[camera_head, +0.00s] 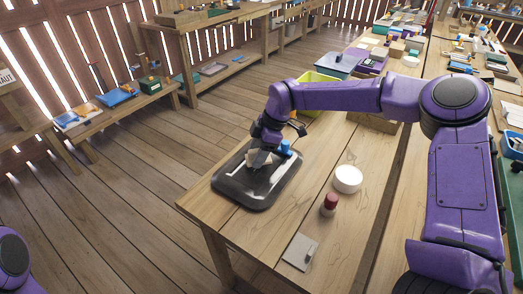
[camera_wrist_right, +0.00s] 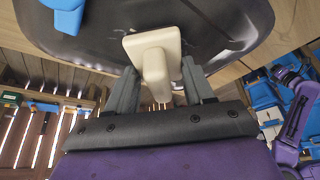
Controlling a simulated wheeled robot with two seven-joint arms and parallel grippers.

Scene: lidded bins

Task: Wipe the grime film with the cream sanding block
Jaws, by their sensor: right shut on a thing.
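The cream sanding block (camera_head: 259,158) is between the fingers of my right gripper (camera_head: 262,150), over the dark tray (camera_head: 245,200) on the wooden table. In the right wrist view, the block (camera_wrist_right: 152,42) has a flat pad and a handle. My right gripper (camera_wrist_right: 160,85) is shut on the handle. The pad is at or just above the tray floor; I cannot tell whether it touches. Pale smears, perhaps the grime film (camera_wrist_right: 238,43), show on the tray floor in the right wrist view. My left gripper is not in view.
A blue object (camera_head: 284,148) is at the tray's far right side. A white round container (camera_head: 348,179), a red-capped jar (camera_head: 329,204) and a grey flat piece (camera_head: 300,252) stand or lie to the right. A yellow-green bin (camera_head: 318,92) is behind. Bare tabletop lies between them.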

